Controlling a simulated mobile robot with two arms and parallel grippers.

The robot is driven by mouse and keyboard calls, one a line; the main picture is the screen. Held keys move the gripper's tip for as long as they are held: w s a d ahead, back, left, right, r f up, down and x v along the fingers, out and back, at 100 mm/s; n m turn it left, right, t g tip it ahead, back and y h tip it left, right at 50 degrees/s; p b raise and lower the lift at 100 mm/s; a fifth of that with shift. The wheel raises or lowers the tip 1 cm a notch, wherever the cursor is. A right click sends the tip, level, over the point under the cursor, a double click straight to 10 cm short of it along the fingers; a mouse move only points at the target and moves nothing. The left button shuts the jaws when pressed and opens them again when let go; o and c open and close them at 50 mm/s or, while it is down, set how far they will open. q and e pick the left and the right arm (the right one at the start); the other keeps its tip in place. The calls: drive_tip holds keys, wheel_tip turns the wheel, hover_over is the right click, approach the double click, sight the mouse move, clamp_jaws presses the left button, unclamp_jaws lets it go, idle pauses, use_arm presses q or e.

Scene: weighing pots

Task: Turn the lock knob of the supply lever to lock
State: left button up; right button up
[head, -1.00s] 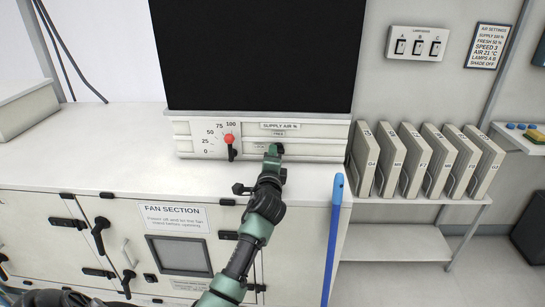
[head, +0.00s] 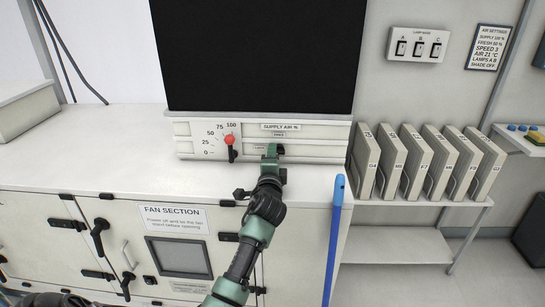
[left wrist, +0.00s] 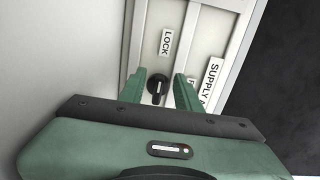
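The lock knob (left wrist: 157,87) is small, round and black with a pale bar mark; I cannot tell which label the mark points to. In the left wrist view it shows between the spread fingers of my left gripper (left wrist: 160,88), nearer the left finger. I see no clear contact. The LOCK label (left wrist: 166,42) is above it; another label is mostly hidden by the right finger. In the head view my left gripper (head: 272,150) is at the panel and hides the knob. The supply lever (head: 229,140) has a red end and points up, near 100. My right gripper is out of view.
The supply panel (head: 315,151) sits at the back of the white cabinet top (head: 110,155), below a black screen (head: 260,55). A blue pole (head: 334,240) stands right of my left arm. Upright filter panels (head: 390,160) are farther right. The cabinet top at left is clear.

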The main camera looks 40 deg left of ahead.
use_arm(q)
drive_tip(key=v, duration=0.8)
drive_tip(key=shift+b, duration=0.4)
drive_tip(key=shift+a, duration=0.1)
